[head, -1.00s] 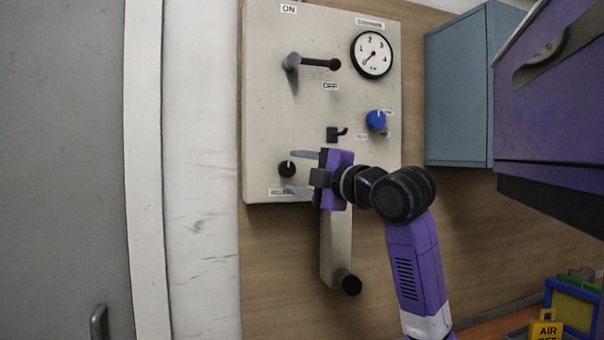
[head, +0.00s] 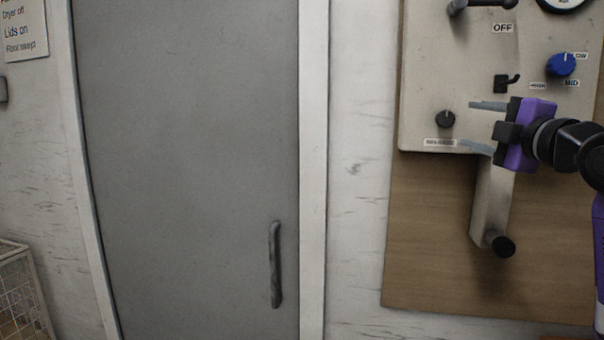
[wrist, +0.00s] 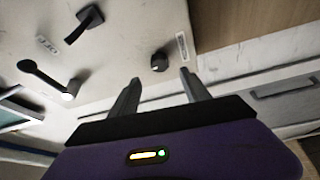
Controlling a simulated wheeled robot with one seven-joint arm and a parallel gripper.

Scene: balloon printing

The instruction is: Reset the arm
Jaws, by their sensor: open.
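My gripper (head: 476,126) is purple and black with two grey fingers. In the head view it is at the right, in front of the lower part of a pale control panel (head: 450,70). Its fingers are open and apart, with nothing between them. A small black knob (head: 445,119) on the panel is just left of the fingertips. In the wrist view the two fingers (wrist: 158,92) reach toward the panel, and the black knob (wrist: 159,62) shows between and beyond their tips. I cannot tell the exact gap. My arm runs out of the head view at the right edge.
A grey door (head: 190,150) with a handle (head: 275,265) fills the left and middle. A wire basket (head: 22,290) stands at lower left.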

